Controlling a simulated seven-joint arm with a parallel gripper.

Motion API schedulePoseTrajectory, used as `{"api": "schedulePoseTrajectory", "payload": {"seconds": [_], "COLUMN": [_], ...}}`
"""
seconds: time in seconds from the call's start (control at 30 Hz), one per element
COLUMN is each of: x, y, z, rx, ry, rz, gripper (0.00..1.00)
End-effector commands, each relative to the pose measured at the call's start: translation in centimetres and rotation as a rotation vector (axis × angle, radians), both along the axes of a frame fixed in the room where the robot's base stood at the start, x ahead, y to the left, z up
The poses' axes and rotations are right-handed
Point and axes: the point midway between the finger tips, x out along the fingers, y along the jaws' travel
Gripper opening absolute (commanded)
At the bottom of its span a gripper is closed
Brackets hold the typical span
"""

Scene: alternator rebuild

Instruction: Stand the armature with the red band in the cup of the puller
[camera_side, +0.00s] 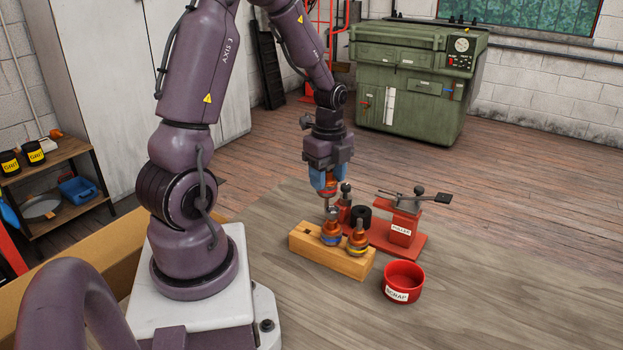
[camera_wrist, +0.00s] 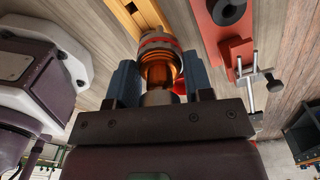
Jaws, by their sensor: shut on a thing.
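My gripper (camera_side: 325,184) is shut on the armature with the red band (camera_wrist: 160,55), a copper-wound part with a pale end. It also shows between the blue fingers in the side view (camera_side: 328,194). My gripper holds it above the far end of the wooden rack (camera_side: 325,255). The red puller (camera_side: 400,230) stands just right of it. Its black cup (camera_side: 361,215) sits on the red base, and shows from above in the wrist view (camera_wrist: 229,11). The held armature is outside the cup, to its left in both views.
Two other armatures stand in the rack, one with a blue band (camera_side: 331,232) and one with a yellowish band (camera_side: 357,243). A red scrap bin (camera_side: 404,284) stands in front of the puller. The puller's arm and screw (camera_wrist: 252,76) rise near the cup. The front right tabletop is clear.

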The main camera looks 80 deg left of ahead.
Motion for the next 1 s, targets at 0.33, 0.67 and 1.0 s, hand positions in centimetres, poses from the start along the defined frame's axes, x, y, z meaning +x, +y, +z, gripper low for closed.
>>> {"api": "schedulePoseTrajectory", "payload": {"seconds": [0.33,0.67,1.0], "x": [8.8,9.8,9.8], "y": [2.7,3.5,3.5], "z": [1.0,1.7,-1.0], "rx": [0.014,0.014,0.014], "ry": [-0.016,-0.009,-0.01], "rz": [0.012,0.067,0.067], "gripper": [0.03,0.03,0.03]}}
